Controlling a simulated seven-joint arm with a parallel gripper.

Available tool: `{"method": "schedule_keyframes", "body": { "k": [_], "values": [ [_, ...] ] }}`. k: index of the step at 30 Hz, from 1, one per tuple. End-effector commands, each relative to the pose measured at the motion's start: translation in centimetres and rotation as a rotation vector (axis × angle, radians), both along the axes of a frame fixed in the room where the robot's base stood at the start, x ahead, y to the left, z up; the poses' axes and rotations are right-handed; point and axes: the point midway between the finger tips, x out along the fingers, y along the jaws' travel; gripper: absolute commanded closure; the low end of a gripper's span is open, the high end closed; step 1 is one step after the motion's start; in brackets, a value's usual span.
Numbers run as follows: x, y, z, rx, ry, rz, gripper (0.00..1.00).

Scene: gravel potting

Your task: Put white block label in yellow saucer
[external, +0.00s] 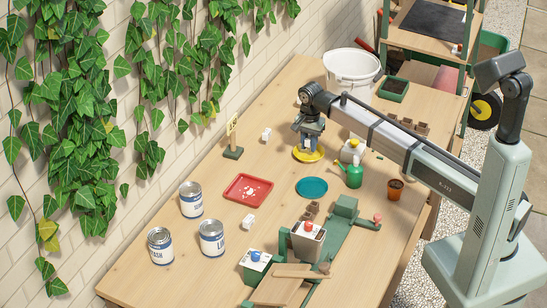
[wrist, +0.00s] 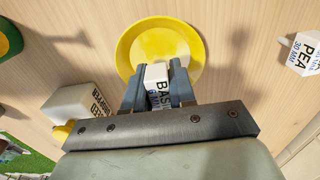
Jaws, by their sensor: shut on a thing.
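My gripper (external: 309,146) is shut on a white block label and points down over the yellow saucer (external: 308,157). In the wrist view the block (wrist: 157,76), with dark letters starting "BAS", sits between the two blue-grey fingers of my gripper (wrist: 157,84). The block overlaps the near part of the yellow saucer (wrist: 138,38). I cannot tell whether it touches the saucer. In the external view the fingers hide the block. The part of the saucer that shows holds nothing else.
A white block marked "PEA" (wrist: 303,53) lies nearby, left of the saucer in the external view (external: 266,135). A yellow-topped white container (external: 352,152) and green watering can (external: 353,176) stand right. A teal saucer (external: 311,187) and red tray (external: 248,188) lie in front.

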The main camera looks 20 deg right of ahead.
Motion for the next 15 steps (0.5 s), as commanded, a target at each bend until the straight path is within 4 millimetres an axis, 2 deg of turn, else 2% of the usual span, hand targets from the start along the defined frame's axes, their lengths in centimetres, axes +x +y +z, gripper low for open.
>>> {"method": "schedule_keyframes", "body": {
  "k": [4, 15],
  "values": [
    [-0.03, -0.01, -1.41, 0.0, 0.0, 0.0, 1.0],
    [-0.01, 0.0, -1.71, 0.0, 0.0, 0.0, 1.0]
  ]
}}
